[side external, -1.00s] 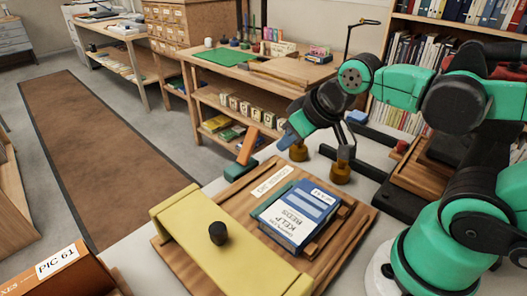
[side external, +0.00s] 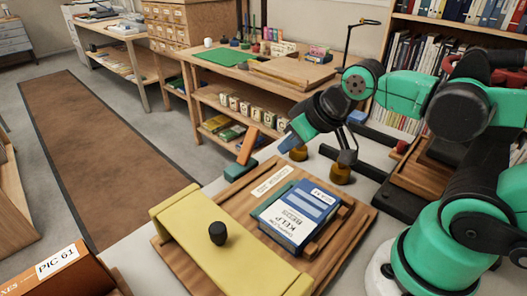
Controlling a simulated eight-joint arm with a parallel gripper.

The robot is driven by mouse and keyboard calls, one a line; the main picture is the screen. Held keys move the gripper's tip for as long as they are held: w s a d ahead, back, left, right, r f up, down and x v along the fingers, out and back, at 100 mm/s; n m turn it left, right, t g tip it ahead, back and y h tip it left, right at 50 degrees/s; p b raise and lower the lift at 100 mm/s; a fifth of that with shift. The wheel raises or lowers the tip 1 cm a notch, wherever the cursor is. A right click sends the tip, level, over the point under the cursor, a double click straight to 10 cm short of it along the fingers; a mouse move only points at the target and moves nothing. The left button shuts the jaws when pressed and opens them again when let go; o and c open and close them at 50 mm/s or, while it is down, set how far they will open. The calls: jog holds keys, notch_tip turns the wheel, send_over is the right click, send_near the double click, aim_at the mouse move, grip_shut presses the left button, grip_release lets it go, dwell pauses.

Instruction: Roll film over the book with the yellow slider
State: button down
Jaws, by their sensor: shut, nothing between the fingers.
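The yellow slider (side external: 180,217) is a wide bar with a black knob (side external: 218,233) on top. It lies across the left end of a wooden board (side external: 240,200). The blue book (side external: 299,215), with white labels, lies flat on the board to the right of the slider, apart from it. A teal strip runs along its left edge. I cannot make out any film. My gripper (side external: 346,152) is shut and empty, beyond the book and close to a brass-coloured weight; its tips are small and hard to separate from the weight's top.
Two brass-coloured weights, a nearer one (side external: 340,174) and a farther one (side external: 298,153), stand behind the board. An orange-and-teal tool (side external: 246,152) stands at the board's far left corner. A box labelled PIC 61 (side external: 65,275) is at bottom left. Space above the slider is clear.

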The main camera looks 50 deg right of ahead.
jog(key=c, duration=1.2)
grip_release()
jog(key=o, duration=0.6)
jog(key=a, duration=0.1)
jog(key=a+n+g, duration=0.1)
jog(key=a+r, duration=0.1)
jog(key=shift+w+a+n+y, duration=0.15)
jog(key=shift+w+n+y, duration=0.1)
jog(key=shift+n+y, duration=0.15)
jog(key=shift+o, duration=0.2)
notch_tip(320, 180, up, 2)
jog(key=n+g, duration=0.6)
jog(key=n, duration=0.1)
send_over(217, 228)
jog(key=shift+r+h, duration=0.1)
jog(key=shift+h, duration=0.3)
jog(key=shift+f, duration=2.75)
grip_shut()
